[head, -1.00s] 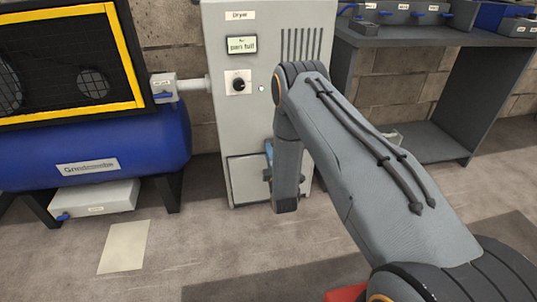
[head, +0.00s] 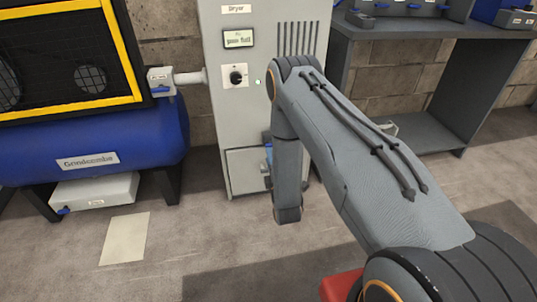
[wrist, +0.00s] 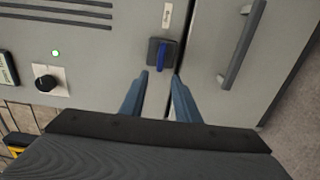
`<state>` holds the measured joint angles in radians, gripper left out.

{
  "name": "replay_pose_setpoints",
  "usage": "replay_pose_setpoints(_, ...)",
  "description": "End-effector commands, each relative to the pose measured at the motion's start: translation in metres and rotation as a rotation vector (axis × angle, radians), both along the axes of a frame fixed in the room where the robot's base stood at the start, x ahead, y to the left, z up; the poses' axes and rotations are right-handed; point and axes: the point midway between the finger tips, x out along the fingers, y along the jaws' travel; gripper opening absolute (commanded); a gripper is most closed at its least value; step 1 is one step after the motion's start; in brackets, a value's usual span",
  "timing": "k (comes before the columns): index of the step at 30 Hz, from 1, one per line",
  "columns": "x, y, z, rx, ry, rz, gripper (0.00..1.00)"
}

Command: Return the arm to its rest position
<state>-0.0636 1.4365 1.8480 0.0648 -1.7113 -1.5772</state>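My arm (head: 365,165) reaches forward from the lower right in the head view, with its elbow up and its forearm (head: 287,175) hanging down in front of the grey dryer cabinet (head: 215,100). In the wrist view my gripper (wrist: 160,80) has its two blue-grey fingers apart, with nothing between them. Beyond the fingertips is a dark square fitting with a blue handle (wrist: 161,55) on the dryer front. I cannot tell whether the fingers touch the dryer. In the head view my fingers are mostly hidden by the forearm.
A blue compressor tank (head: 100,145) with a yellow-framed guard stands left, a white tray (head: 95,192) beneath it. A dark workbench (head: 400,34) stands right. A flat sheet (head: 125,238) lies on the floor. A door handle (wrist: 241,45) shows close right of the fingers.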

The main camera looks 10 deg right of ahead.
Motion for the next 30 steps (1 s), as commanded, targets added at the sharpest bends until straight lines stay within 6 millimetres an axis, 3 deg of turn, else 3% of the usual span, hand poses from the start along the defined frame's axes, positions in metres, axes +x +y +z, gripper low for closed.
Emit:
replay_pose_setpoints(13,0.000,0.000,0.000,0.001,0.000,0.000,0.29)
replay_pose_setpoints(17,0.009,0.007,0.009,0.033,0.027,0.009,0.29)
replay_pose_setpoints(24,0.036,0.043,0.053,0.229,0.218,0.031,0.29)
replay_pose_setpoints(30,0.032,0.078,0.096,0.414,0.421,0.015,0.29)
